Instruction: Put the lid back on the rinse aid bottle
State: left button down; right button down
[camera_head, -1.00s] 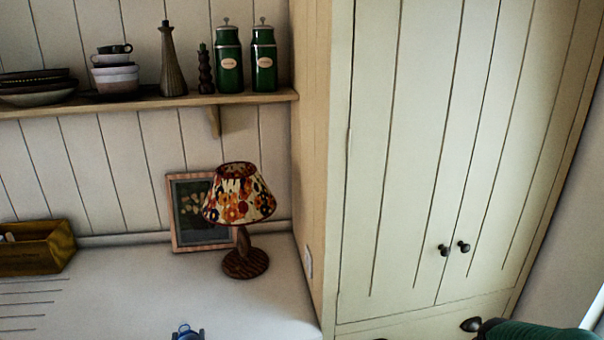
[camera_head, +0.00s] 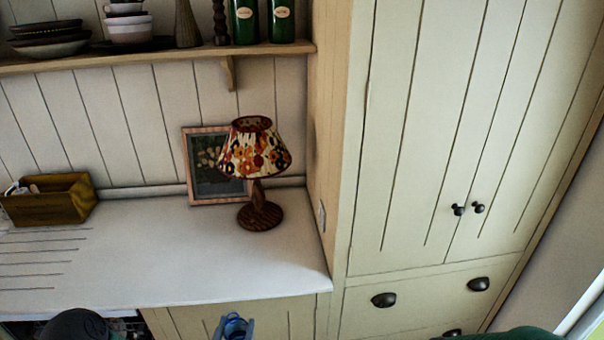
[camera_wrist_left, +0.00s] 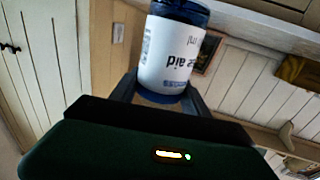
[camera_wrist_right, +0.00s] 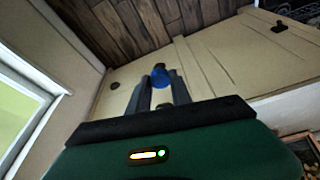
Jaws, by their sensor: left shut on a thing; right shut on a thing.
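The rinse aid bottle (camera_wrist_left: 172,55), white-labelled with blue ends, is between the fingers of my left gripper (camera_wrist_left: 160,92), which is shut on it. The label text appears upside down in the left wrist view. In the head view, the bottle's blue top (camera_head: 235,326) shows at the bottom edge, between the tips of my left gripper (camera_head: 233,330). In the right wrist view, my right gripper (camera_wrist_right: 160,84) is shut on the small round blue lid (camera_wrist_right: 160,77). The lid is out of the head view. Bottle and lid are apart.
The white counter (camera_head: 200,265) holds a floral lamp (camera_head: 255,150), a picture frame (camera_head: 203,185) and a wooden box (camera_head: 60,205). A shelf (camera_head: 150,58) with crockery is above. A tall cream cupboard (camera_head: 420,130) stands at right. The counter's middle is clear.

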pick_arm(q)
jog(key=s+d+f+m+g+h, duration=0.2)
jog(key=s+d+f+m+h, duration=0.1)
jog(key=d, duration=0.4)
jog(key=s+d+f+m+g+h, duration=0.2)
jog(key=d+f+m+h, duration=0.3)
jog(key=d+h, duration=0.3)
jog(key=shift+s+d+h, duration=0.2)
jog(key=shift+s+h, duration=0.1)
jog(key=shift+s, duration=0.35)
jog(key=shift+f, duration=0.1)
pick_arm(e)
jog(key=shift+a, duration=0.1)
pick_arm(q)
jog(key=shift+a, duration=0.15)
pick_arm(e)
jog(key=w+a+r+n+g+y, duration=0.1)
jog(key=a+r+n+g, duration=0.2)
jog(key=a+n, duration=0.9)
jog(key=w+a+r+n+g+y, duration=0.1)
jog(key=a+r+n+g, duration=0.2)
jog(key=a+r+n, duration=0.4)
jog(key=a+n, duration=0.4)
jog(key=n, duration=0.5)
jog(key=shift+a+r, duration=0.3)
jog(key=shift+a, duration=0.1)
jog(key=shift+d, duration=0.15)
